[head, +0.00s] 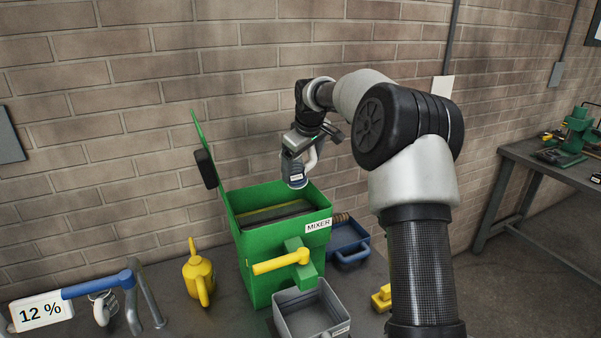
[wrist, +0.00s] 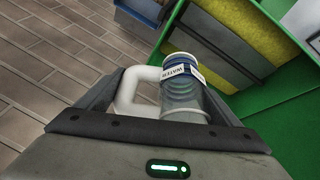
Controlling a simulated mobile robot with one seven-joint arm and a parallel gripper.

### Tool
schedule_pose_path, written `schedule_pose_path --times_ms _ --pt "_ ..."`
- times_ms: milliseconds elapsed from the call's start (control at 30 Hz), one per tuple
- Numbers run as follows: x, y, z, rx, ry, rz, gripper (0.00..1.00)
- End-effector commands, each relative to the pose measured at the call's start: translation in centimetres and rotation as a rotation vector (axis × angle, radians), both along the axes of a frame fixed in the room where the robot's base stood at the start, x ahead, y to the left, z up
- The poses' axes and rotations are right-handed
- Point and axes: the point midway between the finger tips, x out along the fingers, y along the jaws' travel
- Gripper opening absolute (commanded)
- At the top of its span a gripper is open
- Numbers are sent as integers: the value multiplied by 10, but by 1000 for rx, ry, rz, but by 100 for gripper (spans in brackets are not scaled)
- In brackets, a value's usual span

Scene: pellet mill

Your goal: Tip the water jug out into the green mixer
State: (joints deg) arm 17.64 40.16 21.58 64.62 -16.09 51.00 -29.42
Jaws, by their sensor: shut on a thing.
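The green mixer (head: 283,258) stands on the bench against the brick wall. Its lid (head: 215,165) is swung up on the left and its top is open. My gripper (head: 308,143) is shut on the white handle of the water jug (head: 294,170), which it holds above the mixer's open top, near the back. The jug looks slightly tilted in the head view. In the wrist view the jug (wrist: 182,85), with a WATER label, sits between my fingers; the mixer's green wall and yellow inside show beyond it. I cannot tell the water level.
A yellow oil can (head: 198,277) stands left of the mixer. A grey tray (head: 312,312) sits in front of it and a blue tray (head: 348,240) behind it to the right. A blue lever and 12 % sign (head: 42,312) are at far left.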

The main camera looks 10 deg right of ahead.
Motion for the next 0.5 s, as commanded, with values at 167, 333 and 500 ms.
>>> schedule_pose_path --times_ms 167,333,500 --pt "2 -1 1 -55 -35 1 24" --pt "2 -3 2 -103 -61 1 24" --pt "3 -4 4 -148 -88 0 24"
